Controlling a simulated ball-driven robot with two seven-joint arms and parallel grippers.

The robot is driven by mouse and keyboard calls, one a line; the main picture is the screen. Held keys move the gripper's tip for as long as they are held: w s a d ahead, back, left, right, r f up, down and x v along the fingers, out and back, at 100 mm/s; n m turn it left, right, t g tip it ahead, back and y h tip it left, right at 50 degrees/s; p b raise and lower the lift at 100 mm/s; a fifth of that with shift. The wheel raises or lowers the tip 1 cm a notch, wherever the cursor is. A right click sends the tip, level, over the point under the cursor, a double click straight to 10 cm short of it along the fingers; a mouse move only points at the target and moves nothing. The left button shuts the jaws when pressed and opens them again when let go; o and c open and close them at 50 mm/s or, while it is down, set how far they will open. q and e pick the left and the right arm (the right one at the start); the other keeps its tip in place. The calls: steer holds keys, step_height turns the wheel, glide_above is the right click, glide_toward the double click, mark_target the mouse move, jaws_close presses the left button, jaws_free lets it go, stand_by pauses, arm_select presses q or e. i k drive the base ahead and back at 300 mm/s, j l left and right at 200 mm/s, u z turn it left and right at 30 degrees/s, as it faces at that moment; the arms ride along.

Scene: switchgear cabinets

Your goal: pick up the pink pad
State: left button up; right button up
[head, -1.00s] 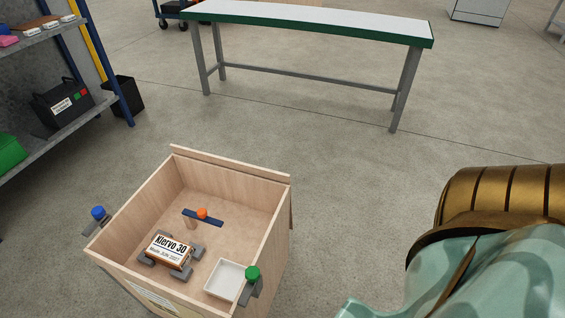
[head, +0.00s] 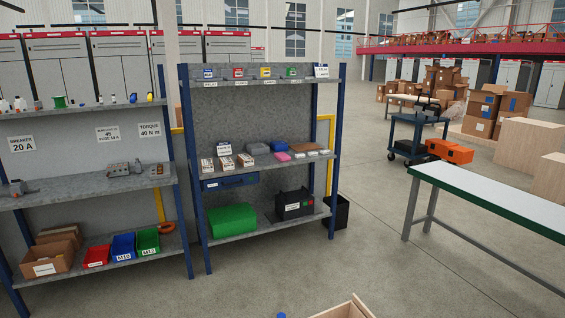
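A small pink pad (head: 282,157) lies on the middle shelf of the right-hand shelving unit (head: 259,165). It sits in front of grey-blue items (head: 258,148) and to the left of small white items (head: 299,155). It appears to lie flat and nothing covers it. Neither of my grippers shows in the head view.
A black box (head: 294,205) and a green case (head: 231,220) stand on the lower shelf. A long bench (head: 490,200) stands at the right. The rim of a wooden crate (head: 345,309) shows at the bottom. Bare floor (head: 330,265) lies before the shelves.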

mark_target(282, 157)
steer(key=i+j+u, duration=0.1)
steer(key=j, duration=0.15)
steer(key=i+j, duration=0.1)
steer(key=i+j+u, duration=0.15)
steer(key=i+j, duration=0.3)
steer(key=i+j+u, duration=0.15)
steer(key=i+j, duration=0.25)
steer(key=i, duration=0.15)
steer(key=i+j+u, duration=0.15)
steer(key=i+j, duration=0.15)
steer(key=i, duration=0.2)
steer(key=i+j+u, duration=0.1)
steer(key=i+j, duration=0.2)
steer(key=i, duration=0.25)
steer(key=i+l+z, duration=0.1)
steer(key=i+z, duration=0.3)
steer(key=i+j+z, duration=0.1)
steer(key=i+z, duration=0.35)
steer(key=i+j+z, duration=0.25)
steer(key=i+z, duration=0.15)
steer(key=i, duration=0.15)
steer(key=i+l+z, duration=0.15)
steer(key=i+z, duration=0.9)
steer(key=i+u, duration=0.25)
steer(key=i, duration=0.2)
steer(key=i+l+u, duration=0.1)
steer(key=i+u, duration=0.2)
steer(key=i, duration=0.1)
